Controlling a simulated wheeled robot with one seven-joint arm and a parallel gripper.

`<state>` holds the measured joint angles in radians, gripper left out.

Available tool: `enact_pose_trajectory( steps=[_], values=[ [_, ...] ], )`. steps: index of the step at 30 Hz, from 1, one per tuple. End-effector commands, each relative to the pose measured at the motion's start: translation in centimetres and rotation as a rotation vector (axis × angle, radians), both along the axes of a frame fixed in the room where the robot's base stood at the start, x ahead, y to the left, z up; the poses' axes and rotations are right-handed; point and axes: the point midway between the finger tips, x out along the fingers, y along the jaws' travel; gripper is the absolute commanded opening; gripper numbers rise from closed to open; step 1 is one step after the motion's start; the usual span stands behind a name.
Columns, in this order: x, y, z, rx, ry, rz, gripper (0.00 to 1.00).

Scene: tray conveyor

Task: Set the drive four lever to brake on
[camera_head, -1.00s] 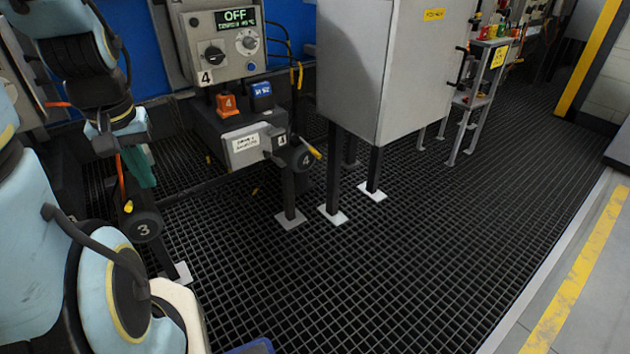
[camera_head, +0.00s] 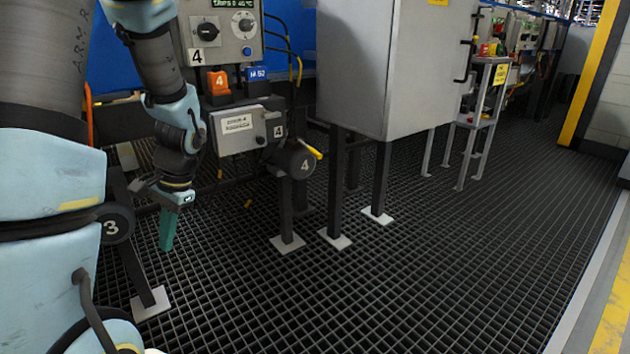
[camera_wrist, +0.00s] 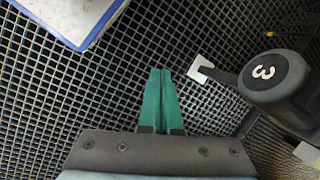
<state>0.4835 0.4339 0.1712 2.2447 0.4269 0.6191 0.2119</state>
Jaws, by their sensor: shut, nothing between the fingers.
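The drive four lever (camera_head: 315,152) has a yellow grip and juts up and right from a black round hub marked 4 (camera_head: 297,160), on a post right of the drive box (camera_head: 238,131). The box carries a small label plate and a 4 tag. My gripper (camera_head: 167,247) points down with green fingers, left of and lower than the lever, well apart from it. In the wrist view the green fingers (camera_wrist: 161,72) are together with nothing between them. The drive four lever is not in the wrist view.
A hub marked 3 (camera_head: 112,227) stands on a post left of my gripper; it also shows in the wrist view (camera_wrist: 272,73). A grey cabinet (camera_head: 395,65) on legs stands right of the lever. Panel 4 (camera_head: 222,35) is above the box. Open grating (camera_head: 420,270) lies in front.

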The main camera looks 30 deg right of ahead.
Motion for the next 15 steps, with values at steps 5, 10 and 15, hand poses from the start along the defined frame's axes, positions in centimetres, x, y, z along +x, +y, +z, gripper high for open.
enact_pose_trajectory(
  steps=[5,10,15],
  values=[
    [3.1,-1.4,-3.2,0.227,0.103,-0.307,0.0],
    [6.6,-3.4,-4.8,0.47,0.177,-0.583,0.0],
    [10.1,-6.7,-5.7,0.746,0.23,-0.846,0.0]
  ],
)
